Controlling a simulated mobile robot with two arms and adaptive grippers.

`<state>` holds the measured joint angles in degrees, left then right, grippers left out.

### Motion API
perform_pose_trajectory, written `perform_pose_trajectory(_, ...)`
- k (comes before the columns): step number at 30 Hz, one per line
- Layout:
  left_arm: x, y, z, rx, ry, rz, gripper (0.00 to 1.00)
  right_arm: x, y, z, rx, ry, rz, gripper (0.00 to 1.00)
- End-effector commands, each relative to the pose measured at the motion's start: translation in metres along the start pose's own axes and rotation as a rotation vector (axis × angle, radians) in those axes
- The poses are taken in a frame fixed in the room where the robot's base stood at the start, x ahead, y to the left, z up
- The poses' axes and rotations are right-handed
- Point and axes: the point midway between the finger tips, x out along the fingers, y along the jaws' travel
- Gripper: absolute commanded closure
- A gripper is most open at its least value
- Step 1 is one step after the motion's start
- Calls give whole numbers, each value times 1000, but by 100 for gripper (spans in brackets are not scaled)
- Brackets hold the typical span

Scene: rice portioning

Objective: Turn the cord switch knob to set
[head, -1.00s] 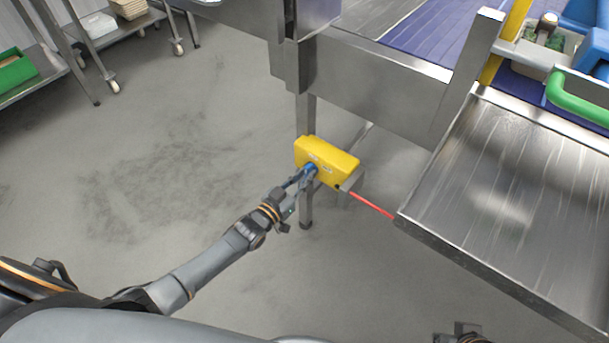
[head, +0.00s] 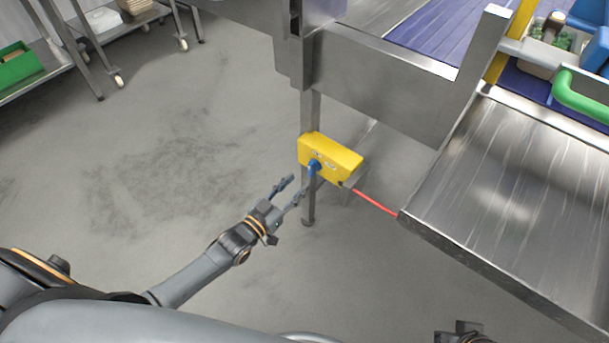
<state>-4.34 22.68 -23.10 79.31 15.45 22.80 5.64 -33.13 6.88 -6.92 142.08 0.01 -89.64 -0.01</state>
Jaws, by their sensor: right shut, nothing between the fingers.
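The yellow cord switch box (head: 332,157) is fixed to a steel leg under the conveyor frame. Its blue knob (head: 314,166) is on the front face, toward the left. I cannot read which setting the knob points to. A red cord (head: 375,202) runs from the box's right end to the steel tray. My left gripper (head: 299,181) is open and empty, just below and left of the knob, with its fingertips close to it. One fingertip overlaps the area under the knob; I cannot tell if it touches. My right gripper (head: 462,332) is at the bottom edge, mostly cut off, shut and empty.
A sloped steel tray (head: 520,190) fills the right side. The blue conveyor belt (head: 440,35) and a green handle (head: 580,100) are above. Steel racks with a green crate (head: 18,64) stand at the upper left. The floor left of the box is clear.

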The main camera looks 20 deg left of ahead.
Motion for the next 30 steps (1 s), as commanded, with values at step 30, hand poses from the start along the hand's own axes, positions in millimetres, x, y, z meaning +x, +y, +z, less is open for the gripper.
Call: perform_pose_trajectory(30, -60, 1, 0, -1, -2, 1, 62, 0, 0, 0, 0, 0, 0, 100)
